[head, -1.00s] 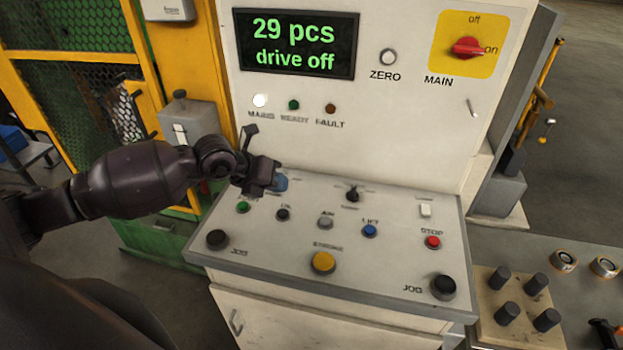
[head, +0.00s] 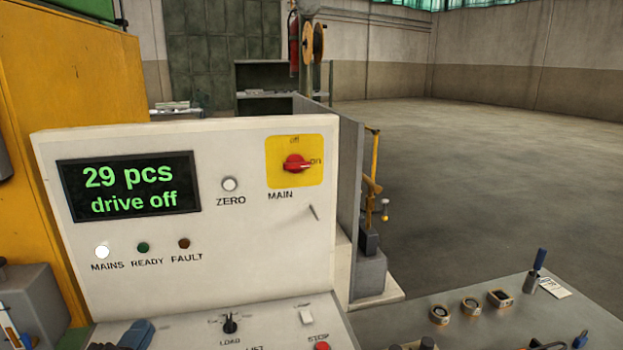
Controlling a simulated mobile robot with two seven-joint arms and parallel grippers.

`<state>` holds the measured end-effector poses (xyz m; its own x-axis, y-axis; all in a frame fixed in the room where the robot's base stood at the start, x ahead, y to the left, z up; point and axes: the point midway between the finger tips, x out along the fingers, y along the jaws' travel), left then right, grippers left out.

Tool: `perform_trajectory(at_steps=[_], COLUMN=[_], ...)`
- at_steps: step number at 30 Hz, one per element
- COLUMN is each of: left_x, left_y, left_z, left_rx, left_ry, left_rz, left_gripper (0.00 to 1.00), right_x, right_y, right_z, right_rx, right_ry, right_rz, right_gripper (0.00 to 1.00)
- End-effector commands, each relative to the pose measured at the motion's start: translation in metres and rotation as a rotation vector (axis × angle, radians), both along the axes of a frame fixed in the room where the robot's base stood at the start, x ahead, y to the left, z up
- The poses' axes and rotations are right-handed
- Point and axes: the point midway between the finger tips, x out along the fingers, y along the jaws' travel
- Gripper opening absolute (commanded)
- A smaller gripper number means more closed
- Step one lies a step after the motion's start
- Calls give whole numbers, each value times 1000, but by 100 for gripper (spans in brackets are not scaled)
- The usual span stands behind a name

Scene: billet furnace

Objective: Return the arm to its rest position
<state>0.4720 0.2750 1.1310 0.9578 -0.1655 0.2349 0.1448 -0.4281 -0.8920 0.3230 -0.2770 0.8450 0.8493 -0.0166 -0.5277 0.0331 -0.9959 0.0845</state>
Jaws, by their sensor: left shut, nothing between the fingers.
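My left gripper (head: 102,346) shows only as a small dark piece at the bottom edge, left of centre. Its fingers are shut and empty, and most of it and its arm are cut off by the frame. It is close to a blue control (head: 137,334) on the sloping desk of the control cabinet; I cannot tell whether they touch. My right gripper is not in view.
The cabinet's display (head: 130,187) reads "29 pcs, drive off". The red main switch (head: 297,163) points to on, and the mains lamp (head: 102,251) is lit white. A bench (head: 450,325) with small parts stands at right. Open floor (head: 480,180) lies behind.

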Motion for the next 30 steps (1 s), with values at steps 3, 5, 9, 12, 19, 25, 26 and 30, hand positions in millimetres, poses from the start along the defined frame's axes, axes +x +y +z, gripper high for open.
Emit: perform_trajectory(at_steps=[3, 5, 9, 12, 19, 25, 26, 30], left_x=[-16, -27, -60, -91, -148, -182, -186, -205], left_y=[26, 38, 56, 59, 43, 26, 23, 12], left_z=[-19, -33, -74, -106, -149, -166, -167, -173], left_rx=[-213, -309, -511, -636, -799, -870, -880, -913], left_ry=[114, 191, 408, 593, 933, 1130, 1155, 1266], left_rz=[195, 292, 496, 617, 749, 782, 784, 788], left_gripper=[0, 0, 0, 0, 0, 0, 0, 0], right_x=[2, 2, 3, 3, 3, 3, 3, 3], right_y=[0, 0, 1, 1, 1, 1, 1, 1], right_z=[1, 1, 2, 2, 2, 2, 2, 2], right_rx=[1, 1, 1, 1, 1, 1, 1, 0], right_ry=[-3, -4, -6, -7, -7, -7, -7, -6], right_rz=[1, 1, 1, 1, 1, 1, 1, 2], right_gripper=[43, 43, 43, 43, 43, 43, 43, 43])
